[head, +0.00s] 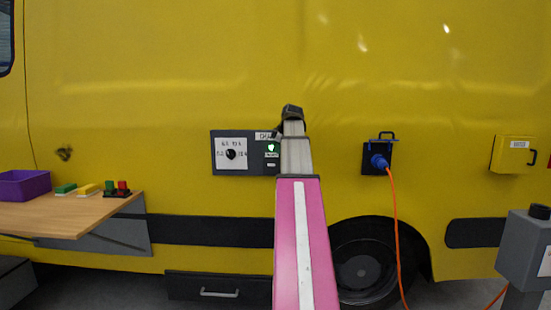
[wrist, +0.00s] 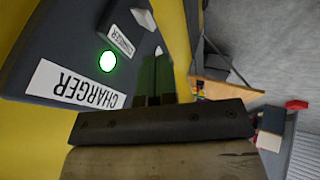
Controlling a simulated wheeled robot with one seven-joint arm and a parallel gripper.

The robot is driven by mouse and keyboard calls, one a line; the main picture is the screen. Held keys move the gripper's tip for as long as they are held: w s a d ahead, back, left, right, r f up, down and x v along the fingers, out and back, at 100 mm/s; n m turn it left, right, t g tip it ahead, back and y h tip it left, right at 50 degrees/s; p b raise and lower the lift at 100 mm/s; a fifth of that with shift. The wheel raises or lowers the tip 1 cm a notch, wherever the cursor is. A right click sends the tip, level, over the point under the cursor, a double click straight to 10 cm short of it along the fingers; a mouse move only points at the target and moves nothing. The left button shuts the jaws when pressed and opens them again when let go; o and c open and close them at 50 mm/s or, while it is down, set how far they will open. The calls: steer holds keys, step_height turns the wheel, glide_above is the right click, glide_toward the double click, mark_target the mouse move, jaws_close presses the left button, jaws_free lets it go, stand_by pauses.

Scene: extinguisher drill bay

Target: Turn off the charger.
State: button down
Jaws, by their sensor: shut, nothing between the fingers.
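The charger (head: 260,139) is a dark grey panel on the yellow vehicle side, with a white dial plate and black knob (head: 231,153). Its green light (head: 271,147) is lit; it also shows lit in the wrist view (wrist: 107,61), where the CHARGER label (wrist: 75,85) appears upside down. A small white part (wrist: 144,18) sits beyond the smaller label; its exact kind is unclear. My gripper (head: 292,110) is at the panel's right edge in the head view, hiding that edge. Its dark fingers (wrist: 155,80) are shut and empty beside the panel face; contact cannot be told.
A blue plug (head: 379,161) with an orange cable sits in a socket to the right. A yellow box (head: 513,154) and grey post (head: 525,250) stand farther right. A wooden shelf (head: 70,215) with a purple bin (head: 25,185) juts out at left.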

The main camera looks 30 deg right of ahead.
steer(key=shift+v, duration=1.55)
steer(key=shift+a+f+g, duration=0.15)
steer(key=shift+f+g, duration=0.25)
glide_toward(270, 171)
steer(key=f, duration=0.1)
steer(key=a+f, duration=0.2)
steer(key=shift+s+f, duration=0.1)
steer(key=shift+f, duration=0.3)
steer(key=shift+w+d+f, duration=0.2)
steer(key=shift+w+d, duration=0.1)
steer(key=shift+w, duration=0.2)
steer(key=shift+w+d+f, duration=0.15)
steer(key=shift+w+d, duration=0.15)
steer(key=shift+w, duration=0.2)
steer(key=shift+w+d+f, duration=0.3)
steer(key=shift+w+f, duration=0.05)
steer(key=shift+w, duration=0.15)
